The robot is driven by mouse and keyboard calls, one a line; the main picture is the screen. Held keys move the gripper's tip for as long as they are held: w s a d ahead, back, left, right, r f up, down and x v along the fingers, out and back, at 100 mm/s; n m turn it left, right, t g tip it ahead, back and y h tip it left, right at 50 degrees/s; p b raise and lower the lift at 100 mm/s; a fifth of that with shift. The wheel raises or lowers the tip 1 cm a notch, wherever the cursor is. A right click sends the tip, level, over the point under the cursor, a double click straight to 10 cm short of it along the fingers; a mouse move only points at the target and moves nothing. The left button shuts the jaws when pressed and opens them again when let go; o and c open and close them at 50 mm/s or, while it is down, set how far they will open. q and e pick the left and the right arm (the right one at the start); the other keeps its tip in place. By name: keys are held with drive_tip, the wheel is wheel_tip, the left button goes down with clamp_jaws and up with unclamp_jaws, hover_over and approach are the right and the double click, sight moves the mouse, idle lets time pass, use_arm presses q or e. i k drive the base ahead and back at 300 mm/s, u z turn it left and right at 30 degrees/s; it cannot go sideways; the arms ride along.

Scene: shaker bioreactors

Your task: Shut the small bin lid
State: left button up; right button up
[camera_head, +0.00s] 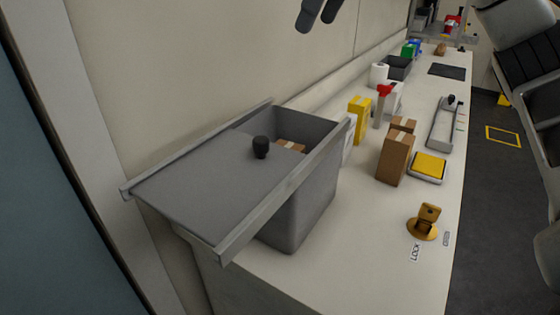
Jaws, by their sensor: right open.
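The grey bin (305,205) stands at the near left end of the white bench, against the wall. Its flat grey lid (195,185) has a black knob (260,147) and sits between two side rails. The lid is slid toward the near left and sticks out well past the bin. The far part of the bin is uncovered, and a brown box (290,146) shows inside. My right gripper (318,14) shows only as two dark fingertips at the top edge. They are apart and empty, clear of the lid and knob.
Brown cartons (395,158), a yellow box (359,120) and a yellow-topped device (429,166) stand beyond the bin. A golden latch-like piece (425,222) is at the front right. A grey open tray (398,67) is farther back. Bare bench lies right of the bin.

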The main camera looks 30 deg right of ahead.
sight(208, 191)
drive_tip(key=k, duration=1)
